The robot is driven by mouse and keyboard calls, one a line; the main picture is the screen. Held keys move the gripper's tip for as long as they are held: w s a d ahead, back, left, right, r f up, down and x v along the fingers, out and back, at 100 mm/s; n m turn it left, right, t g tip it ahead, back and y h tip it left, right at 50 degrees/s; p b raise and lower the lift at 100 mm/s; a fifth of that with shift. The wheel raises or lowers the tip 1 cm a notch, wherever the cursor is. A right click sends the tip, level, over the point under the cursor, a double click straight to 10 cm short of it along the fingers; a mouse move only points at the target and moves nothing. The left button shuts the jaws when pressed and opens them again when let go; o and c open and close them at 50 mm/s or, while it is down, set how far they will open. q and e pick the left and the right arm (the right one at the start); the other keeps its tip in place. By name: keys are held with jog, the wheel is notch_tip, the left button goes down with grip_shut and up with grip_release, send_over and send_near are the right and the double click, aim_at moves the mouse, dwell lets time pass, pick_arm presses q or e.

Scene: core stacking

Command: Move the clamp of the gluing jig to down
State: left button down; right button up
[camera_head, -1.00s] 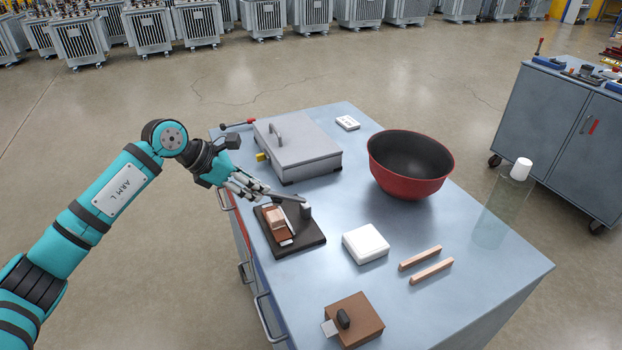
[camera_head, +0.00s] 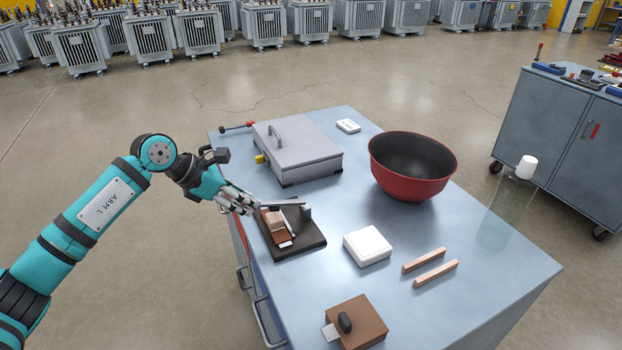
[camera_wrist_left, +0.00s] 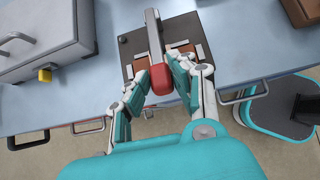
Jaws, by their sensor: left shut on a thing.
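The gluing jig (camera_head: 312,238) is a dark plate near the left edge of the table, with brown wooden pieces (camera_head: 277,224) on it. Its clamp (camera_head: 288,203) is a grey lever that runs from an upright post to my left gripper. In the head view the lever looks nearly level, above the wood. In the left wrist view the clamp's bar (camera_wrist_left: 153,35) ends in a red grip (camera_wrist_left: 161,80). My left gripper (camera_head: 254,207) is shut on that grip, with a finger on each side in the left wrist view (camera_wrist_left: 162,84). My right gripper is not in view.
A grey lidded box (camera_head: 300,155) stands behind the jig. A white block (camera_head: 367,246), two wooden sticks (camera_head: 430,267) and a red bowl (camera_head: 412,165) are to the right. A brown block with a dark knob (camera_head: 357,325) is at the front.

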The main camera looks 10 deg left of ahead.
pick_arm(q)
jog(key=shift+s+a+f+b, duration=0.15)
jog(key=shift+a+f+b, duration=0.1)
jog(key=shift+f+b, duration=0.35)
jog(key=shift+s+a+f+b, duration=0.15)
jog(key=shift+a+f+b, duration=0.1)
jog(key=shift+f, duration=0.6)
jog(key=shift+f, duration=0.15)
jog(key=c, duration=1.5)
grip_release()
jog(key=shift+c, duration=0.2)
jog(key=o, duration=0.5)
jog(key=shift+a, duration=0.1)
jog(key=v, duration=1.2)
